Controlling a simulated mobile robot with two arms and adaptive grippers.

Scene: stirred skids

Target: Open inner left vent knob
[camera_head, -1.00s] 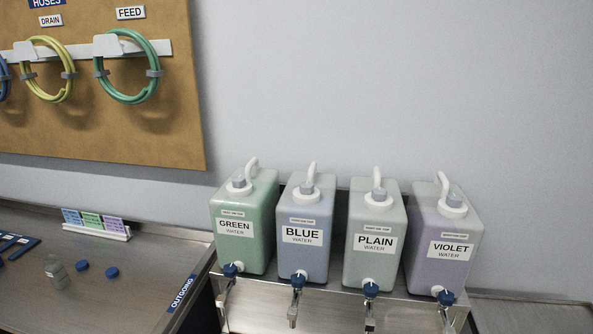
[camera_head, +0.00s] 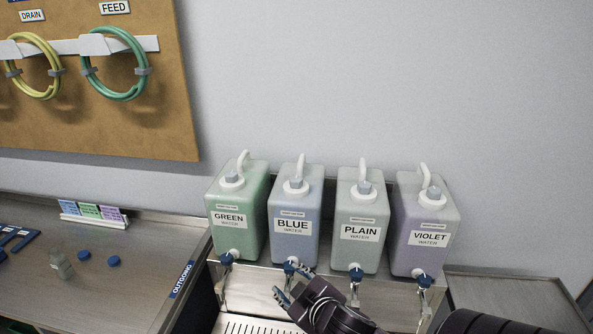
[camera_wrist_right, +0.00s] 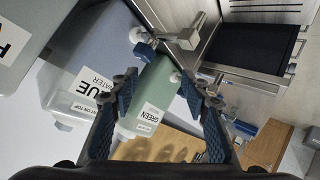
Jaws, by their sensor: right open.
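Four jugs stand in a row: green (camera_head: 236,215), blue (camera_head: 293,238), plain (camera_head: 360,255) and violet (camera_head: 422,257). Each has a white cap with a grey knob on top. On the inner left jug, labelled BLUE, the grey vent knob (camera_head: 297,183) is in clear sight. My right gripper (camera_head: 292,284) is open and empty, low in front of the blue jug near its blue-handled tap. In the right wrist view its fingers (camera_wrist_right: 163,95) are apart, with the green jug (camera_wrist_right: 165,85) beyond and the blue jug (camera_wrist_right: 85,60) to the left. My left gripper is out of view.
The jugs stand on a steel shelf with taps along its front, including the plain jug's tap (camera_head: 356,274). A steel counter (camera_head: 130,285) with a small bottle (camera_head: 61,264) and blue caps is at left. The space above the jugs is clear.

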